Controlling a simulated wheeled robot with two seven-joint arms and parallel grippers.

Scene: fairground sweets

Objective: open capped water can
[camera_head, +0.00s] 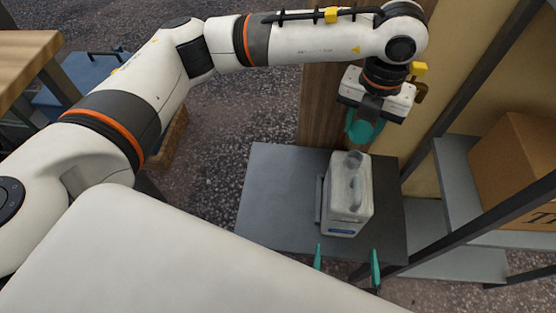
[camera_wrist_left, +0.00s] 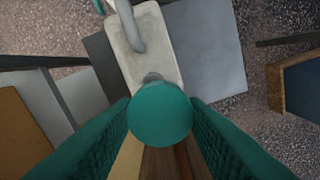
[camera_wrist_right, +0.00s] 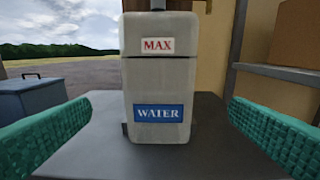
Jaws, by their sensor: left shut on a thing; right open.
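The water can (camera_head: 344,208) is a pale, boxy can with a handle, upright on a grey table (camera_head: 270,190). The right wrist view shows its front (camera_wrist_right: 160,85) with MAX and WATER labels. My left gripper (camera_head: 362,130) is shut on a round teal cap (camera_wrist_left: 160,115), above the back of the can. The can's grey neck (camera_wrist_left: 152,78) shows beside the cap in the left wrist view and looks uncovered. The cap appears apart from it. My right gripper (camera_head: 347,262) is open and empty in front of the can, its fingers apart on either side.
A metal shelf rack (camera_head: 450,175) with a cardboard box (camera_head: 515,165) stands close on the right. A wooden panel (camera_head: 318,105) rises behind the table. A blue box (camera_wrist_right: 35,98) stands on the left in the right wrist view. The table's left part is clear.

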